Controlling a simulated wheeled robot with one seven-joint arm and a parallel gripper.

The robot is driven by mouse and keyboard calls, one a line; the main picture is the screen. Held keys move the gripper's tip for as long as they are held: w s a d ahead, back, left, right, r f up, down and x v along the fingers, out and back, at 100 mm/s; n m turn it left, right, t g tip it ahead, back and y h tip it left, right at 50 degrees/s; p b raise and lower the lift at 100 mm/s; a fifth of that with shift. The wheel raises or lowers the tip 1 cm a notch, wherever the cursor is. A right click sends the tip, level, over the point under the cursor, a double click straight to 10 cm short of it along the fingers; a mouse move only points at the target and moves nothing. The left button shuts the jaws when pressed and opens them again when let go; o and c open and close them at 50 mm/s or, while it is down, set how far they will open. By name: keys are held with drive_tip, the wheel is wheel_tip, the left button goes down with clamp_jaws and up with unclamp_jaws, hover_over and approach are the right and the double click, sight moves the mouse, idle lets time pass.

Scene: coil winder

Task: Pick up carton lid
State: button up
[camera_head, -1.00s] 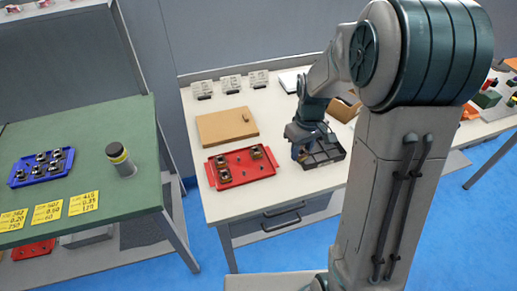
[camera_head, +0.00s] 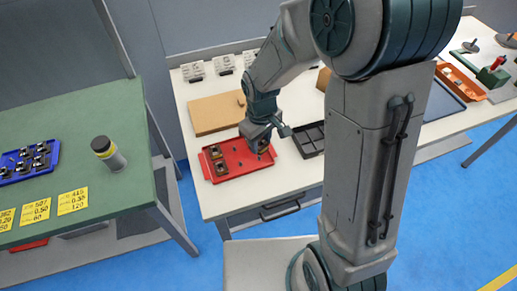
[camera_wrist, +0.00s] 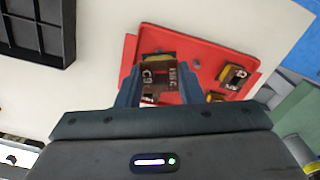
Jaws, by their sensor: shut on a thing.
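A flat tan cardboard piece (camera_head: 213,114), which looks like the carton lid, lies on the white table behind the red tray (camera_head: 238,171). My gripper (camera_head: 263,143) is over the right part of that tray, apart from the cardboard. In the wrist view my gripper (camera_wrist: 158,88) is shut on a small brown labelled coil part (camera_wrist: 160,72). I cannot tell whether this part touches the tray. Other coil parts (camera_wrist: 233,76) sit on the tray. The cardboard does not show in the wrist view.
A black compartment tray (camera_head: 308,141) lies right of the red tray. Small pale blocks (camera_head: 224,65) stand along the back edge. A brown box (camera_head: 323,78) is partly hidden behind my arm. A green table (camera_head: 100,150) with a blue tray (camera_head: 28,162) stands left.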

drive_tip(key=shift+s+a+f, duration=0.1)
drive_tip(key=shift+a+f, duration=0.1)
drive_tip(key=shift+a, duration=0.05)
drive_tip(key=shift+f, duration=2)
drive_tip(key=shift+f, duration=0.2)
drive_tip(key=o, duration=1)
drive_tip(key=shift+c, duration=0.2)
drive_tip(key=shift+r, duration=0.15)
